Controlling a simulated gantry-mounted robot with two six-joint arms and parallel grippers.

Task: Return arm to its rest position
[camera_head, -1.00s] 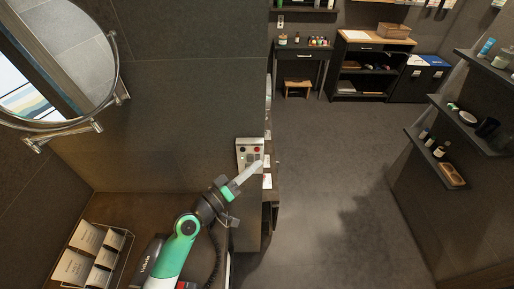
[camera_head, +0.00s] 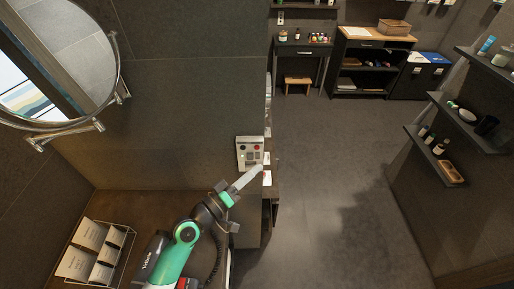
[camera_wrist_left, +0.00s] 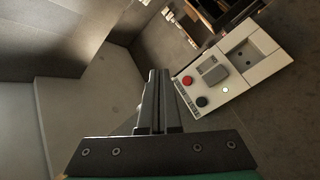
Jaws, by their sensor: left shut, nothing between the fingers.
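My left gripper (camera_head: 258,170) is shut and empty, its fingers pointing up and to the right, just below the wall panel. It also shows in the left wrist view (camera_wrist_left: 158,75), with the two fingers together. The white wall panel (camera_head: 249,151) has a red button, a black button, a switch and a socket recess. The panel shows closer in the left wrist view (camera_wrist_left: 232,72), to the right of the fingertips and apart from them there. My right gripper is not in view.
A wire rack with white packets (camera_head: 93,251) stands on the brown counter (camera_head: 150,205) at lower left. A round mirror (camera_head: 60,60) juts from the wall at upper left. Wall shelves (camera_head: 466,122) are at right. The floor (camera_head: 335,180) between is clear.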

